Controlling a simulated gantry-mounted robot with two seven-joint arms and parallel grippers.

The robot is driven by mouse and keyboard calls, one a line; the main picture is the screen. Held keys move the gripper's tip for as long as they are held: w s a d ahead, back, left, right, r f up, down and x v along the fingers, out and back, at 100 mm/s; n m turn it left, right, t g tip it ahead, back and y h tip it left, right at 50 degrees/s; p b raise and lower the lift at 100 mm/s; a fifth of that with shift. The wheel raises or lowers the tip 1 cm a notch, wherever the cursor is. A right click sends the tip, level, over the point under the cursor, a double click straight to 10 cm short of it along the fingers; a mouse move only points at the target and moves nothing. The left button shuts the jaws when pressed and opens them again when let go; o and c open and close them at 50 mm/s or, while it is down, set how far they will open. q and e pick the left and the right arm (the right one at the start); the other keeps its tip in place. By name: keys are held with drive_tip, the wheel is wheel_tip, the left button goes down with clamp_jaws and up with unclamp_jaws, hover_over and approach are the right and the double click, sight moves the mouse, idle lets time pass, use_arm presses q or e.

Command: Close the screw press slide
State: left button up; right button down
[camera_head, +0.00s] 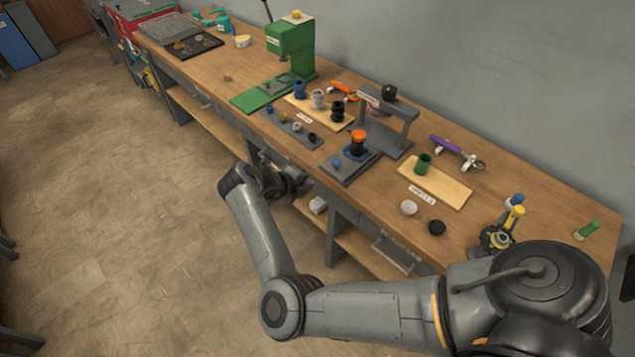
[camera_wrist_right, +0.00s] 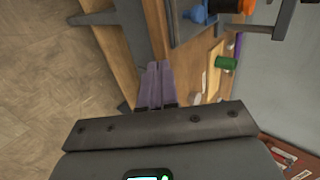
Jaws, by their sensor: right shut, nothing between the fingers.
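The screw press (camera_head: 398,128) is a grey frame with a dark knob, standing toward the back of the wooden bench. Its grey slide (camera_head: 340,173) sticks out toward the bench's front edge and carries a small blue part and a black part with an orange top. The slide also shows at the top of the right wrist view (camera_wrist_right: 186,30). My right gripper (camera_head: 306,186) is at the bench's front edge, left of the slide and apart from it. In the right wrist view its two fingers (camera_wrist_right: 156,70) are together and empty. My left gripper is not in view.
A green press (camera_head: 291,48) stands farther left. A board with dark parts (camera_head: 290,126) lies left of the slide. A wooden board with a green cylinder (camera_head: 424,163), a white disc (camera_head: 408,207) and a black disc (camera_head: 436,227) are to the right. The floor in front is clear.

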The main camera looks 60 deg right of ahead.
sight(337, 178)
drive_tip(key=shift+d+r+p+x, duration=0.2)
drive_tip(key=shift+d+r+x, duration=0.15)
drive_tip(key=shift+x, duration=1.75)
drive_tip(key=shift+d+r+p+x, duration=0.2)
drive_tip(key=shift+d+r+x, duration=0.1)
drive_tip(key=shift+x, duration=1.75)
drive_tip(key=shift+d+r+p+x, duration=0.25)
drive_tip(key=shift+r+x, duration=0.1)
drive_tip(key=shift+x, duration=1.75)
drive_tip(key=shift+s, duration=0.2)
